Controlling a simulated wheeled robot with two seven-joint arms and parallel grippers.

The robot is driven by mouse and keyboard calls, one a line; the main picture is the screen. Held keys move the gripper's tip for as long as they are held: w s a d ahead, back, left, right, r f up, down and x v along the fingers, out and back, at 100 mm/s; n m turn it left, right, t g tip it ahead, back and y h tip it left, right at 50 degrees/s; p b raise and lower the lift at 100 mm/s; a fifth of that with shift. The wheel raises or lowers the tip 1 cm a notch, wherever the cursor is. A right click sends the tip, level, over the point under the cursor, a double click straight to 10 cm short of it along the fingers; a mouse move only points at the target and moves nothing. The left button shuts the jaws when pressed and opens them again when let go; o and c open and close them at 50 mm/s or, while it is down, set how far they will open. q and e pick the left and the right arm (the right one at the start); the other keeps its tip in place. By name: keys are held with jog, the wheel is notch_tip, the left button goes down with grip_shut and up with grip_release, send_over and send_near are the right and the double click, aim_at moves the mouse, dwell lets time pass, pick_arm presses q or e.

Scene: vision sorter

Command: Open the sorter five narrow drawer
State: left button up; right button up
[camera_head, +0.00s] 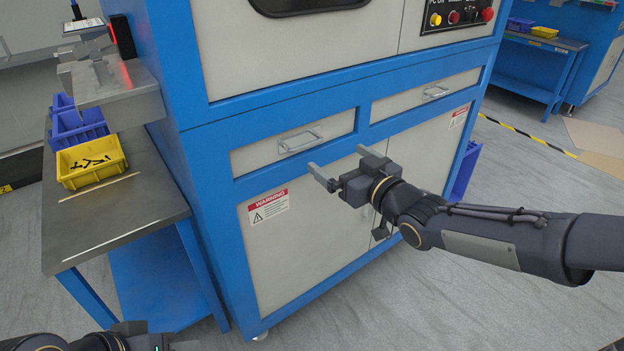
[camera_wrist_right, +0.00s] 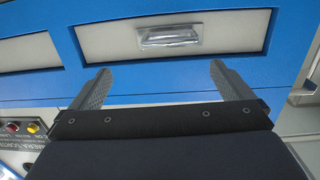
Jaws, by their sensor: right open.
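The blue-and-cream sorter cabinet has two narrow closed drawers side by side. The left drawer (camera_head: 250,158) has a metal handle (camera_head: 300,142); the right drawer (camera_head: 395,103) has a handle (camera_head: 436,91). My right gripper (camera_head: 343,166) is open and empty in front of the cabinet, lower and to the right of the left drawer's handle, apart from it. In the right wrist view, the handle (camera_wrist_right: 168,35) of one drawer (camera_wrist_right: 235,33) lies beyond the fingers (camera_wrist_right: 155,86), roughly centred between them. My left gripper (camera_head: 150,342) shows only partly at the bottom edge; its fingers are unclear.
Below the drawers are cabinet doors with a warning label (camera_head: 268,205). A side table (camera_head: 120,215) at left carries a yellow bin (camera_head: 90,180) of dark parts and blue bins. Buttons (camera_head: 462,16) sit above the right drawer. Open floor lies at lower right.

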aim_at(309, 146)
jog(key=shift+n+y, duration=0.3)
jog(key=shift+y, duration=0.1)
jog(key=x, duration=0.6)
jog(key=b+x, duration=0.1)
jog(key=x, duration=0.2)
jog(key=shift+s+a+f, duration=0.25)
jog(key=shift+a+f, duration=0.15)
jog(key=shift+a, duration=0.05)
jog(key=c, duration=1.2)
